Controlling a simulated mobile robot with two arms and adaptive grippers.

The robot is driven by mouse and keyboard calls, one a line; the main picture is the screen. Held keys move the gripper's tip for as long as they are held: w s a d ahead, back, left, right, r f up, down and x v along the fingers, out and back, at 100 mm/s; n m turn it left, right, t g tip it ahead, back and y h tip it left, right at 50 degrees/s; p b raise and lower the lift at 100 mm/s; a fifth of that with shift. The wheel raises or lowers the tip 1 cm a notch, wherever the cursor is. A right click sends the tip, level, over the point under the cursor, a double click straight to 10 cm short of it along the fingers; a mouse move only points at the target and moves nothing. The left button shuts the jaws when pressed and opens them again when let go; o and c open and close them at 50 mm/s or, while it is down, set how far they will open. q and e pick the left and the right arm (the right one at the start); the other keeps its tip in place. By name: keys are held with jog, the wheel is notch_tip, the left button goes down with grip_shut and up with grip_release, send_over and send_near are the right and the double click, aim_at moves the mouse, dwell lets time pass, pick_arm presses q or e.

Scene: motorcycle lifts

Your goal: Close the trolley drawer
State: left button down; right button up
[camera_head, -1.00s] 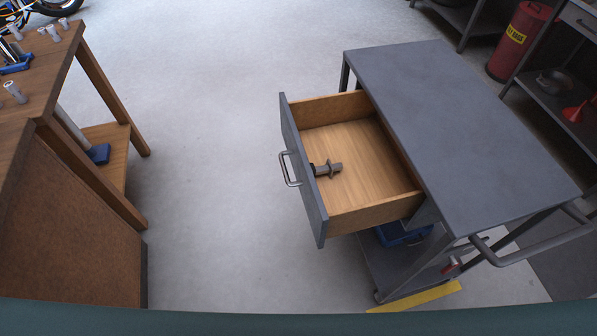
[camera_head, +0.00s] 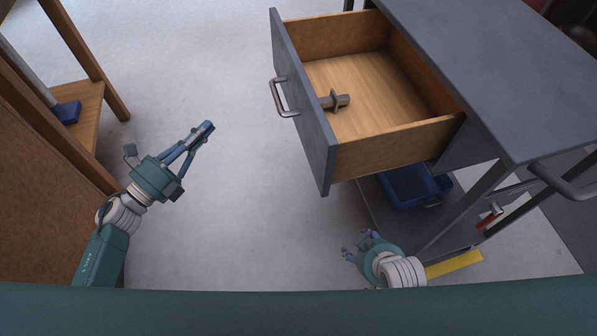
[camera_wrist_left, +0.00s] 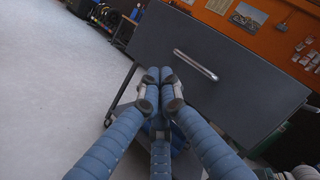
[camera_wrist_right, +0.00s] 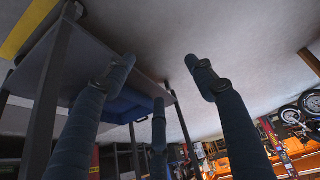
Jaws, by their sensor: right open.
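The trolley drawer (camera_head: 325,140) is pulled far out of the grey trolley (camera_head: 480,60). Its grey front with a metal handle (camera_head: 284,97) faces left in the head view. A small grey metal part (camera_head: 335,101) lies inside on the wooden bottom. My left gripper (camera_head: 208,127) is left of the drawer front, apart from it, fingers together and nothing between them. In the left wrist view the shut fingertips (camera_wrist_left: 160,75) point at the front, below the handle (camera_wrist_left: 196,64). My right gripper (camera_head: 352,248) is low by the trolley's lower shelf, open and empty; its spread fingers show in the right wrist view (camera_wrist_right: 160,65).
A blue bin (camera_head: 415,185) sits on the trolley's lower shelf, below the drawer. A wooden workbench (camera_head: 35,150) stands at the left. A push bar (camera_head: 560,185) sticks out at the trolley's right. The floor between bench and drawer is clear.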

pick_arm(q)
jog(key=s+d+r+m+g+h+b, duration=0.3)
jog(key=s+d+m+g+h+b, duration=0.25)
jog(key=m, duration=0.65)
jog(key=m+g+b, duration=0.2)
jog(key=m+g, duration=0.3)
jog(key=m, duration=0.3)
send_near(312, 145)
jog(key=shift+y, duration=0.25)
jog(key=x, duration=0.6)
jog(key=shift+s+d+r, duration=0.1)
jog(key=shift+r, duration=0.15)
jog(key=shift+d, duration=0.45)
pick_arm(e)
notch_tip(312, 145, up, 8)
jog(key=t, duration=0.1)
jog(key=shift+w+r+t, duration=0.15)
jog(key=shift+r+t, duration=0.05)
jog(key=shift+t, duration=0.2)
